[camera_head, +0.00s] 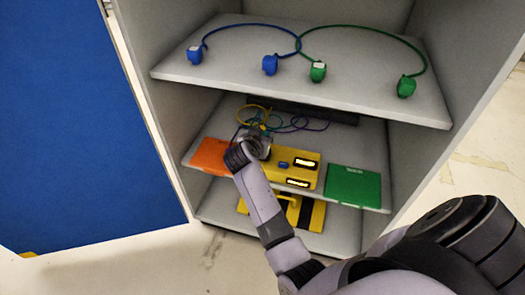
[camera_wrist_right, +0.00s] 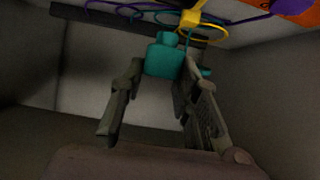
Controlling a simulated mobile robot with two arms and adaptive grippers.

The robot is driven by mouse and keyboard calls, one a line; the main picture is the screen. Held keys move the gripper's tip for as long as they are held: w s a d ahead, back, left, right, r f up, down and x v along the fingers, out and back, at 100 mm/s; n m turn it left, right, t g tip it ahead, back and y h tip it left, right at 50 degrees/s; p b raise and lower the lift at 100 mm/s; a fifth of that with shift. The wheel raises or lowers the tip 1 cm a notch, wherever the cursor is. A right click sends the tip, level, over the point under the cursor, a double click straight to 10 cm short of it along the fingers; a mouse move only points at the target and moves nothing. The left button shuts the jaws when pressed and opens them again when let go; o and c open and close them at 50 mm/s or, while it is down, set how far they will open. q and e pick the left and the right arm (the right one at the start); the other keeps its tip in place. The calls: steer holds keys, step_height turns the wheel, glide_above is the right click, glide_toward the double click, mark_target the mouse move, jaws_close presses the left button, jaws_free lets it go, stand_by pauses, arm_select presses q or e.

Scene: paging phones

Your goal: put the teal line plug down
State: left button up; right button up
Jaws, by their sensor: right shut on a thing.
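The teal line plug (camera_wrist_right: 165,60) shows in the right wrist view, between the tips of my right gripper's fingers (camera_wrist_right: 162,76). The right gripper is shut on it. A teal cord runs from the plug's area toward the other cords. In the head view my right gripper (camera_head: 257,134) reaches over the middle shelf (camera_head: 345,140), behind the yellow box, and hides the plug there. I cannot tell whether the plug touches the shelf. My left gripper is not in view.
An orange box (camera_head: 211,157), a yellow box (camera_head: 290,170) and a green box (camera_head: 353,187) line the middle shelf's front. Yellow, teal and purple cords (camera_head: 300,123) lie behind. Blue (camera_head: 270,64) and green plugs (camera_head: 318,71) with cords lie on the shelf above (camera_head: 350,90), overhanging the work area.

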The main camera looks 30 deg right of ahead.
step_height(320, 180, down, 5)
steer(key=shift+r+b, duration=0.15)
steer(key=shift+b, duration=0.35)
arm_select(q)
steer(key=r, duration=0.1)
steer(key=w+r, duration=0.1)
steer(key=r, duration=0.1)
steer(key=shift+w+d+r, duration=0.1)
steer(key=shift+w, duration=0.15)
arm_select(e)
steer(key=shift+f, duration=0.2)
steer(key=o, duration=1.1)
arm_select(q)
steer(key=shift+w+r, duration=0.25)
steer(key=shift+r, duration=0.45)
arm_select(e)
steer(key=shift+o, duration=0.3)
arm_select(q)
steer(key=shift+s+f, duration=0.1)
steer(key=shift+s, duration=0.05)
arm_select(e)
steer(key=shift+r, duration=0.1)
